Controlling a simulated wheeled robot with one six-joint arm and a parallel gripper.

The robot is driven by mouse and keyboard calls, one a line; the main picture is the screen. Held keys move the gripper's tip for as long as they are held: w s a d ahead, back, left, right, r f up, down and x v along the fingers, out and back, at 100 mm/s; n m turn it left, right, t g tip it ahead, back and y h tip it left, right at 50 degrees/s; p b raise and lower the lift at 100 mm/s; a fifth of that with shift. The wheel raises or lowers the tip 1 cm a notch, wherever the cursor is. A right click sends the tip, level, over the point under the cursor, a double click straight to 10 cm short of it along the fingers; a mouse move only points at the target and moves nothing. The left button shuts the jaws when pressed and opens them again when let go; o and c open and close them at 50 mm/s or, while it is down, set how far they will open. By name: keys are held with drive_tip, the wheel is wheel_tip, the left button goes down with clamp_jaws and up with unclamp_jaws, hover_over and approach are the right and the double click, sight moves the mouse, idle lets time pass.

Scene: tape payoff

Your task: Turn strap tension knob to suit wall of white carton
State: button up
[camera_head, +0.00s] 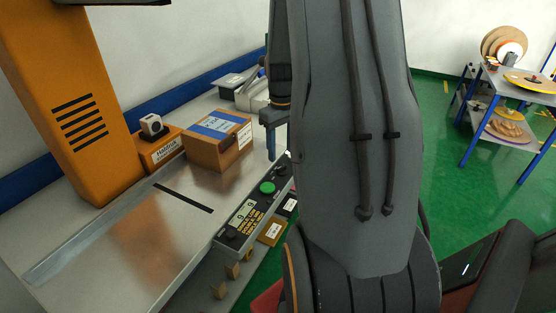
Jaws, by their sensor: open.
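A control panel (252,208) runs along the front edge of the metal table, with a round green button (267,188), small displays and dark knobs. One dark knob (231,233) is at its near end; another (283,170) is at its far end, close to my arm. Their markings are too small to read. A brown carton (215,152) with a blue band and white label lies on the table behind the panel. My gripper (272,150) is open and points down, right of the carton and above the panel's far end. My arm hides part of it.
An orange machine column (75,100) stands at the left. Whitish items (252,96) lie behind the carton. A blue-legged rack (510,120) stands at the right; green floor between is clear.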

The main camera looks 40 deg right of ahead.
sight(282, 166)
drive_tip(key=shift+f+p, duration=0.65)
drive_tip(key=shift+f, duration=2.3)
drive_tip(key=shift+s, duration=0.1)
drive_tip(key=c, duration=1)
drive_tip(key=shift+c, duration=0.2)
drive_tip(key=shift+m, duration=0.4)
drive_tip(key=m, duration=0.3)
drive_tip(key=shift+m, duration=2.5)
